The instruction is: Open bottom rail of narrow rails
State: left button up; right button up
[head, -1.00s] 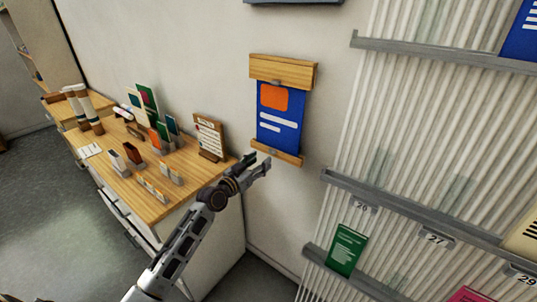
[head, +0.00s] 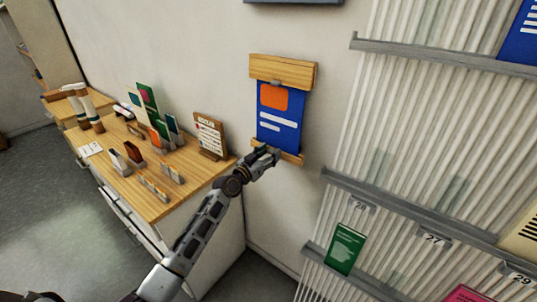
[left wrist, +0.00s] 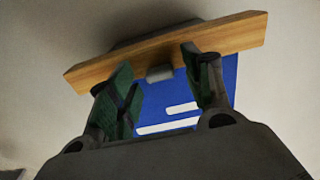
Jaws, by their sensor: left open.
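The narrow rails are two wooden bars on the wall with a blue poster (head: 279,118) between them. The top rail (head: 283,70) is the wider bar. The bottom rail (head: 291,158) is a thin bar at the poster's lower edge, partly hidden behind my left gripper (head: 263,153). In the left wrist view the bottom rail (left wrist: 235,38) crosses the frame at a tilt, with a small grey clip (left wrist: 159,74) at its middle. My left gripper (left wrist: 163,82) is open, its fingertips on either side of the clip and close to the rail. Contact cannot be told. My right gripper is not in view.
A wooden desk (head: 153,205) with cards, stands and a framed sign (head: 210,134) is at the left. A ribbed wall rack with grey ledges (head: 420,217) and booklets, one green (head: 345,249), is at the right. Bare wall surrounds the poster.

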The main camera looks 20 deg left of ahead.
pick_arm(q)
jog(key=c, duration=1)
